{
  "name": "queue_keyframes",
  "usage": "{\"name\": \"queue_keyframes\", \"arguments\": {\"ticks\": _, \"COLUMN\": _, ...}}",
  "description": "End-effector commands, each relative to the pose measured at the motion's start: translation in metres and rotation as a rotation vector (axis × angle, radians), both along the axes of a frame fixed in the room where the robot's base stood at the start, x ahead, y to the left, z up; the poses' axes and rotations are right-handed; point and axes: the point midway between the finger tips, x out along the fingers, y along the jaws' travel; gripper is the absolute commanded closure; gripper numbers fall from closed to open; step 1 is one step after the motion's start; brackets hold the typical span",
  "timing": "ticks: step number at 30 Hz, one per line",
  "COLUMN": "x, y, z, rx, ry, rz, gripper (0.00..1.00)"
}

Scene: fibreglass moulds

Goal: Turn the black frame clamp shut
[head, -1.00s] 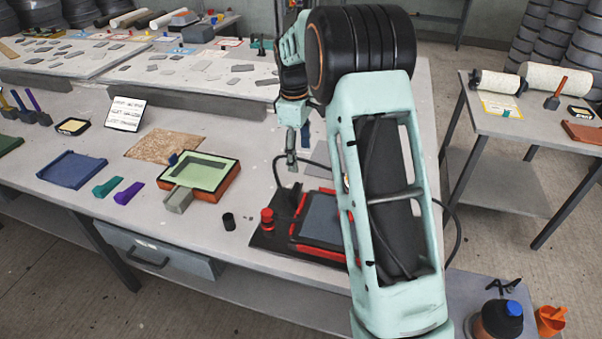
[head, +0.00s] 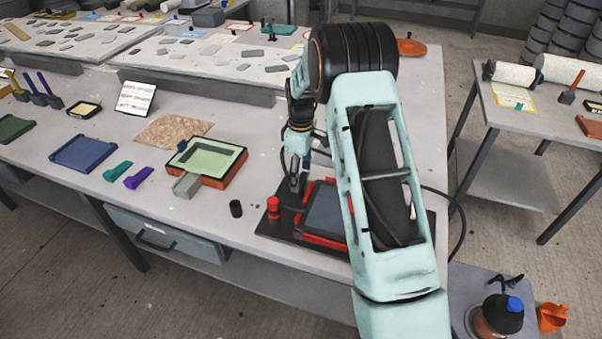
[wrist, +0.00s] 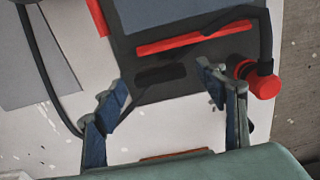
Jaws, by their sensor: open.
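A black base plate (head: 268,228) near the table's front edge carries red bars (head: 318,241) around a dark grey panel (head: 325,208). A red knob (head: 273,207) stands at its left side; it also shows in the wrist view (wrist: 262,85). In the wrist view a short black bar (wrist: 162,73) lies on the plate, and a bent black arm (wrist: 265,40) runs near the knob. I cannot tell for sure which is the clamp. My gripper (wrist: 162,82) is open and empty, its fingers on either side of the short black bar. My arm hides the plate's right part.
An orange mould with a green inside (head: 208,158) sits farther left. A black cable (head: 458,225) loops on the right. The table between the mould and the plate is mostly clear.

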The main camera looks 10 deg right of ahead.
Motion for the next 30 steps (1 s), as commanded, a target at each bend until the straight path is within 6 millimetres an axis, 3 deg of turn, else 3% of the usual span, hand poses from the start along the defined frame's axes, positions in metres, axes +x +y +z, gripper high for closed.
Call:
{"name": "queue_keyframes", "arguments": {"ticks": 8, "x": 0.0000, "y": 0.0001, "z": -0.0024, "rx": 0.000, "ry": 0.000, "rz": 0.000, "gripper": 0.35}}
{"name": "queue_keyframes", "arguments": {"ticks": 20, "x": 0.0001, "y": 0.0000, "z": -0.0020, "rx": 0.000, "ry": 0.000, "rz": 0.000, "gripper": 0.77}}
{"name": "queue_keyframes", "arguments": {"ticks": 30, "x": 0.0000, "y": -0.0002, "z": -0.0027, "rx": -0.001, "ry": -0.001, "rz": -0.050, "gripper": 0.77}}
